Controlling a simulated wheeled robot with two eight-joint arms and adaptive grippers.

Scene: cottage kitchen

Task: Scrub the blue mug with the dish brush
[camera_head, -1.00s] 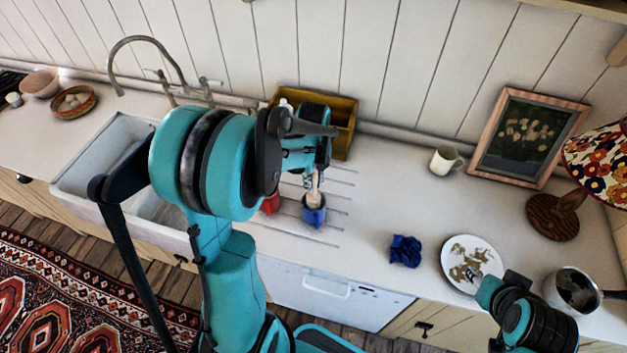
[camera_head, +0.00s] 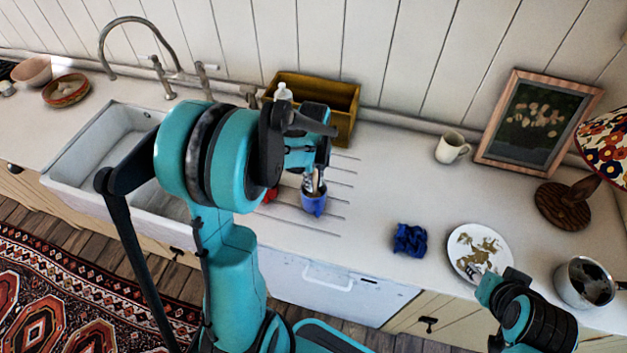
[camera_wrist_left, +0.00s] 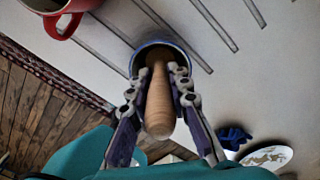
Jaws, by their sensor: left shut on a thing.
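The blue mug (camera_head: 314,205) stands upright on the ridged drainboard part of the counter. My left gripper (camera_head: 316,186) is directly above it, pointing down. In the left wrist view its fingers are shut on the wooden handle of the dish brush (camera_wrist_left: 159,105). The handle points down into the mug, whose blue rim (camera_wrist_left: 140,55) shows around it. The brush head is hidden inside or behind the handle, so I cannot tell whether it touches the mug wall.
A red mug (camera_wrist_left: 68,18) stands close beside the blue one. A crumpled blue cloth (camera_head: 410,239), a dirty plate (camera_head: 459,268), a pot (camera_head: 583,283) and a white mug (camera_head: 452,147) are to the right. A yellow-brown crate (camera_head: 340,100) stands behind; the sink (camera_head: 82,165) is left.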

